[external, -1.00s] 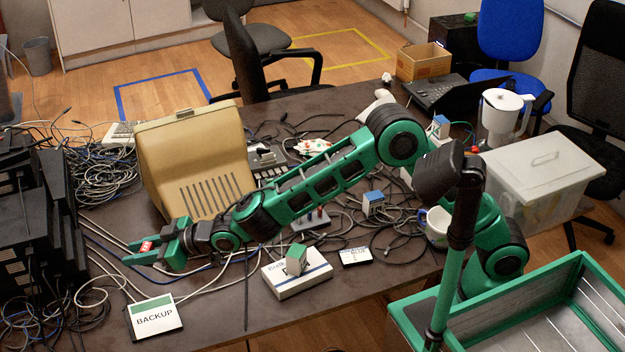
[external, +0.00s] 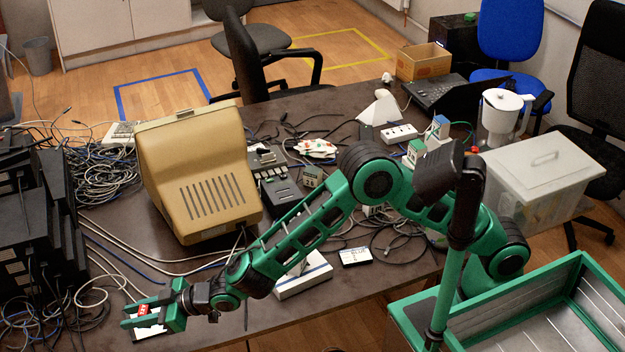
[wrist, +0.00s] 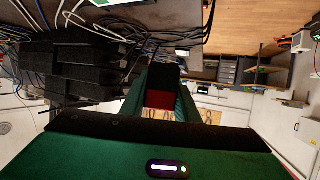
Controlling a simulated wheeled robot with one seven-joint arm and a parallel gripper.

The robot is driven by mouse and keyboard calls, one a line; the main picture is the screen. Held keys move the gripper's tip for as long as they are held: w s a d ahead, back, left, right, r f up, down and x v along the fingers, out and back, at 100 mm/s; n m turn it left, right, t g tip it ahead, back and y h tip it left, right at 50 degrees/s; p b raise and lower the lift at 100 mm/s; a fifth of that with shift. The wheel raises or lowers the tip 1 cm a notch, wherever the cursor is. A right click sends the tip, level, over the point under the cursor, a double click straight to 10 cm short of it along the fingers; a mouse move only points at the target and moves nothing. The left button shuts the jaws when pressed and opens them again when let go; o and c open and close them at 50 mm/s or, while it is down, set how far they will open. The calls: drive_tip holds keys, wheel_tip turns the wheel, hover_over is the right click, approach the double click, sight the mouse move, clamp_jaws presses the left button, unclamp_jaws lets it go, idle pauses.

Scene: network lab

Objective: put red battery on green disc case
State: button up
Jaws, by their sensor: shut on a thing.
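The red battery (external: 143,309) is held between the green fingers of my gripper (external: 132,314), which is shut on it. In the wrist view, the battery (wrist: 160,98) shows a red part and a black part between the fingers. The disc case (external: 152,335), white with a green band and marked BACKUP in the earlier frame, lies flat near the table's front left edge. My gripper is over it in the external view and hides most of it. I cannot tell the height of the battery above the case, or whether they touch.
A beige monitor (external: 205,170) stands behind my forearm. Black network boxes (external: 35,225) are stacked at the left, with loose cables around them. A white box (external: 303,276) lies below my forearm, and a dark labelled case (external: 356,256) lies to its right.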

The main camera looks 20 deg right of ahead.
drive_tip(key=w+f, duration=0.2)
drive_tip(key=w, duration=0.1)
drive_tip(key=w+f, duration=0.2)
drive_tip(key=w, duration=0.2)
drive_tip(key=w+f, duration=0.3)
drive_tip(key=w, duration=0.1)
drive_tip(key=shift+w+d, duration=0.25)
drive_tip(key=shift+d, duration=0.15)
drive_tip(key=shift+f, duration=1.95)
drive_tip(key=shift+f, duration=0.15)
drive_tip(key=o, duration=1.1)
drive_tip(key=shift+d+r, duration=0.15)
drive_tip(key=shift+r, duration=0.05)
drive_tip(key=v, duration=1.1)
drive_tip(key=shift+s+d+r, duration=0.1)
drive_tip(key=shift+s+d, duration=0.15)
drive_tip(key=shift+d, duration=0.05)
